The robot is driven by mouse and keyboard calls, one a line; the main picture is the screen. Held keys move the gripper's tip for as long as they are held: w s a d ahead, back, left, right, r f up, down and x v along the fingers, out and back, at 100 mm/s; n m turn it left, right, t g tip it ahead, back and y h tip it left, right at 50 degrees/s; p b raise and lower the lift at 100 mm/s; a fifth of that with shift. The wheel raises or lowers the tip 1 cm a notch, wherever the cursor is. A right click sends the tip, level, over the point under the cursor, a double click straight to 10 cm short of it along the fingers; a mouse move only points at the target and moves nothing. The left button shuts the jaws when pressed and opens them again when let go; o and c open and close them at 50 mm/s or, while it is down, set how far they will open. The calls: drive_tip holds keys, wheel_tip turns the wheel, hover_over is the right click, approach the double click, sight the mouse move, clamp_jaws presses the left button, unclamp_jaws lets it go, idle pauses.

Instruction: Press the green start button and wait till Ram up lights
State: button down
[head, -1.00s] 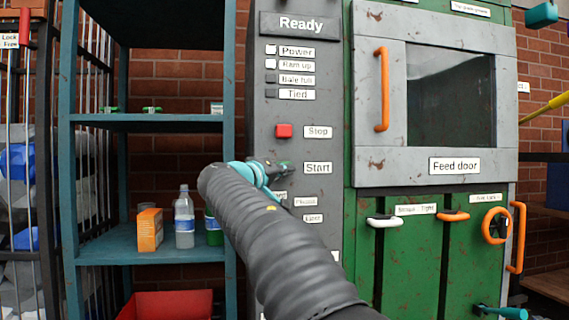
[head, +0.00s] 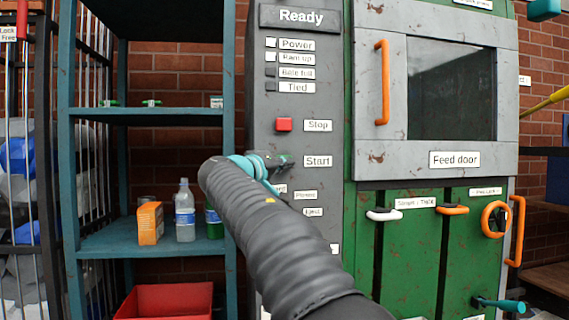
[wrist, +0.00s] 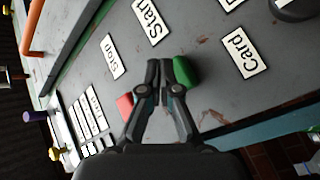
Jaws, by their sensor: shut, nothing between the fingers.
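The green start button (wrist: 186,70) shows in the wrist view, right beside my shut, empty gripper (wrist: 166,68). The fingertips overlap its left edge in the picture; I cannot tell whether they touch it. In the head view my gripper (head: 281,160) is at the grey panel (head: 294,213), left of the Start label (head: 318,161), and largely hides the button. The Ram up lamp (head: 271,57) is white, like the Power lamp (head: 271,42) above it. The Bale full and Tied lamps are dark. The display (head: 300,16) reads Ready.
The red stop button (head: 284,124) sits just above my gripper. The feed door (head: 436,160) with its orange handle (head: 382,82) appears shut at right. A blue shelf (head: 150,112) with bottles and an orange box (head: 150,223) stands at left, a red bin (head: 165,300) below.

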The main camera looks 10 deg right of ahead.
drive_tip(key=shift+w, duration=0.2)
idle(0.5)
drive_tip(key=shift+w, duration=0.25)
